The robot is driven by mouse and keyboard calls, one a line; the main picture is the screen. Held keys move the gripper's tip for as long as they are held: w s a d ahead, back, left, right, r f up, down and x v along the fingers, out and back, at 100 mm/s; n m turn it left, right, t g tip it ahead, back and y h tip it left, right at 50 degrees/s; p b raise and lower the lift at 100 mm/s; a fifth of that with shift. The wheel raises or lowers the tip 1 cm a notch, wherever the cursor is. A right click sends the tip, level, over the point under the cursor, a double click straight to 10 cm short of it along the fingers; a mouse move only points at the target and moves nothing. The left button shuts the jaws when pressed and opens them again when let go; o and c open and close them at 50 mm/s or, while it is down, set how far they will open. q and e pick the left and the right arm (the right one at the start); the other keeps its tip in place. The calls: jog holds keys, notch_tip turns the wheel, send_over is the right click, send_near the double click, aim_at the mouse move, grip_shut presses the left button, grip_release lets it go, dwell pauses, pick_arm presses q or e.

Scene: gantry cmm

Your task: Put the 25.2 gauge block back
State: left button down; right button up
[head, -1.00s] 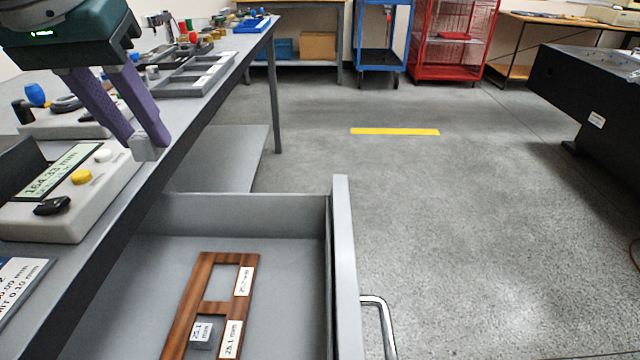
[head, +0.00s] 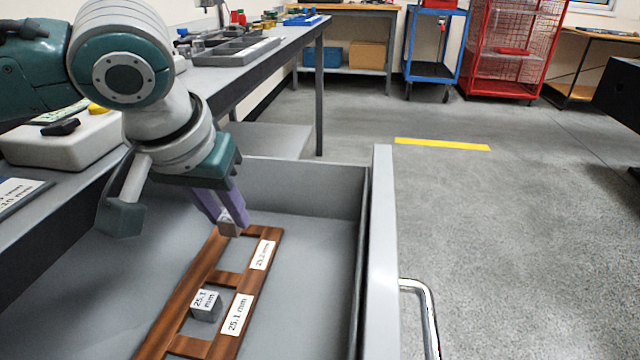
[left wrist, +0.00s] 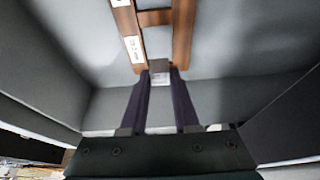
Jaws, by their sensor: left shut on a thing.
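My left gripper (head: 228,222) has purple fingers and is shut on a small grey gauge block (head: 229,228). It holds the block over the far end of the wooden rack (head: 200,272) in the open drawer. The block also shows between the fingertips in the left wrist view (left wrist: 160,82); its marking is too blurred to read. The rack's far slot, beside the 25.2 mm label (head: 263,255), looks empty, partly hidden by the gripper. A 25.1 block (head: 206,305) sits in the nearer slot beside the 25.1 mm label (head: 237,314). My right gripper is not in view.
The drawer's grey front wall (head: 383,250) with its metal handle (head: 420,300) is at the right. The bench (head: 262,62) runs along the left, with a grey device (head: 60,145) and a divided tray (head: 225,54). The drawer floor around the rack is clear.

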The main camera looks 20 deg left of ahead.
aim_at(228, 236)
pick_arm(q)
notch_tip(228, 236, down, 4)
jog(key=shift+f+b, duration=0.2)
jog(key=shift+b, duration=0.75)
jog(key=shift+r, duration=0.1)
jog(key=c, duration=0.7)
grip_release()
jog(key=shift+f, duration=0.2)
jog(key=shift+o, duration=0.2)
jog(key=p+v, duration=0.5)
jog(key=v, duration=0.7)
jog(key=shift+r+p, duration=0.2)
jog(key=shift+p, duration=0.15)
